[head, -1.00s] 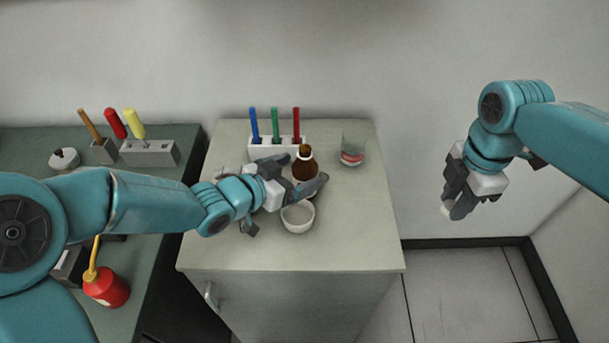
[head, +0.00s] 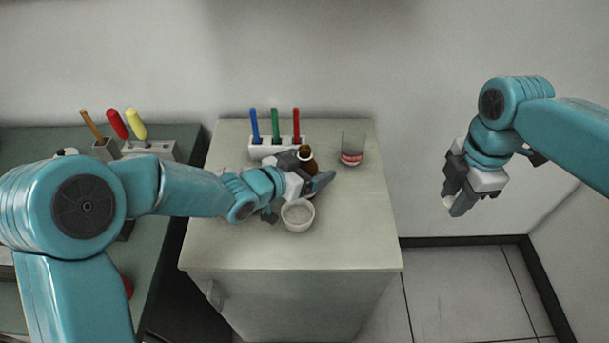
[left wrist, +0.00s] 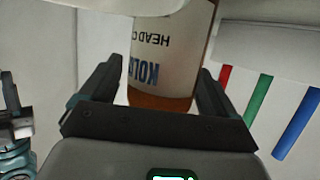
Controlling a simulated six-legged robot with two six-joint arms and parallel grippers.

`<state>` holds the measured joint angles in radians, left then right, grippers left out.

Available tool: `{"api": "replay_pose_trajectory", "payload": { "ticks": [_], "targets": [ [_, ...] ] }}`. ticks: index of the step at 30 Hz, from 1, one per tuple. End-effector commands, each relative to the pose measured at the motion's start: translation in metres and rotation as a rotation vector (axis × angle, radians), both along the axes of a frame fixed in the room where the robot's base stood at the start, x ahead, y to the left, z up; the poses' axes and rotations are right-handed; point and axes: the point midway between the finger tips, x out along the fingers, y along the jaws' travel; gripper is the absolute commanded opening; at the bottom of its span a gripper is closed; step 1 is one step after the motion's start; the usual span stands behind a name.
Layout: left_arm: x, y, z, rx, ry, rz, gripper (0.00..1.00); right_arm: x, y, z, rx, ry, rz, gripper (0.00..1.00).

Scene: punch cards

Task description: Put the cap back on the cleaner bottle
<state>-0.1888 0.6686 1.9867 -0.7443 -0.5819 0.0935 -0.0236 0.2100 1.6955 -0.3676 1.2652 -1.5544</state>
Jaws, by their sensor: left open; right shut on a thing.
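The cleaner bottle (head: 306,156) is brown and stands upright on the cabinet top, with a white ring at its neck. Its pale label shows upside down in the left wrist view (left wrist: 166,55). My left gripper (head: 311,172) is open, with one finger on each side of the bottle; the left wrist view shows the bottle between both fingers (left wrist: 162,80). My right gripper (head: 454,204) is in the air right of the cabinet. It is shut on a small white piece, seemingly the cap (head: 447,202), mostly hidden by the fingers.
A white bowl (head: 298,217) stands close in front of the bottle and left gripper. A white holder (head: 262,152) with blue, green and red markers is behind. A glass (head: 353,148) stands at the back right. The cabinet top's (head: 355,230) front right is clear.

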Motion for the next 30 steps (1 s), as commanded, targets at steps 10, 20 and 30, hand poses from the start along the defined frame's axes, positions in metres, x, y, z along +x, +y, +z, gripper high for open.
{"api": "replay_pose_trajectory", "payload": {
  "ticks": [10, 20, 30],
  "targets": [
    [0.0, 0.0, 0.001, -0.001, -0.001, 0.0, 0.25, 0.0, 0.0, 0.0, 0.0, 0.0, 0.0, 0.04],
    [0.0, 0.0, 0.005, -0.001, -0.003, 0.0, 0.25, 0.0, 0.0, 0.0, 0.0, 0.0, 0.0, 0.04],
    [0.0, 0.0, 0.034, -0.001, -0.004, 0.0, 0.25, 0.0, 0.0, 0.002, 0.0, 0.0, 0.0, 0.04]
  ]
}}
